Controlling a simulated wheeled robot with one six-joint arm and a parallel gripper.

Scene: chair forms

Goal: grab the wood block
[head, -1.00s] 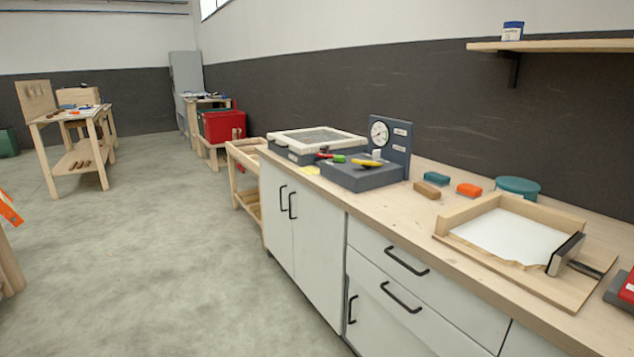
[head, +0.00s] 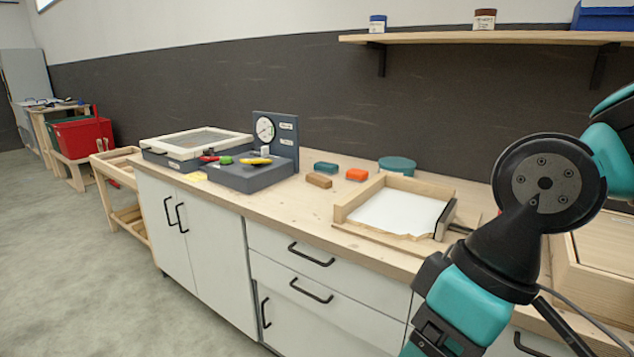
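A small brown wood block (head: 319,181) lies on the wooden counter top, in front of a teal block (head: 326,168) and to the left of an orange block (head: 357,174). My arm shows at the right of the head view, in front of the counter. My gripper is not in view, so its state is hidden.
The counter (head: 300,210) also bears a grey gauge box (head: 250,177), a framed screen (head: 195,142), a wooden tray (head: 350,205) with a white sheet, and a round teal lid (head: 397,164). A shelf (head: 480,38) hangs above. The floor (head: 90,260) at left is clear.

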